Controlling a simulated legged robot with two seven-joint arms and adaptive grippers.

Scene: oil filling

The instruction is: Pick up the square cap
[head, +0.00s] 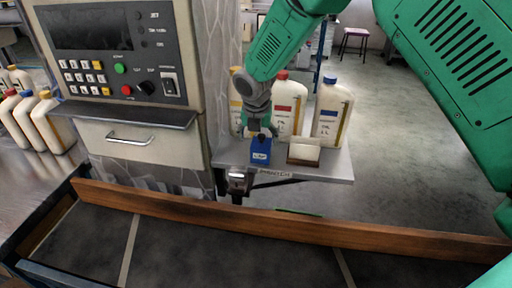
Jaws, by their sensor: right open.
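A small blue square-sided piece with a pale label (260,152) sits near the front left of the grey shelf; it looks like the square cap, but I cannot be sure at this size. My right gripper (260,132) points down directly over it, with the fingertips at or just above its top. The fingers are open; whether they touch the piece is too small to tell. My left gripper is not in view.
The grey shelf (325,168) also holds several white oil bottles (331,112) behind the gripper and a beige box (304,153) on the right. A control panel cabinet (115,55) stands left. A wooden rail (290,226) crosses in front.

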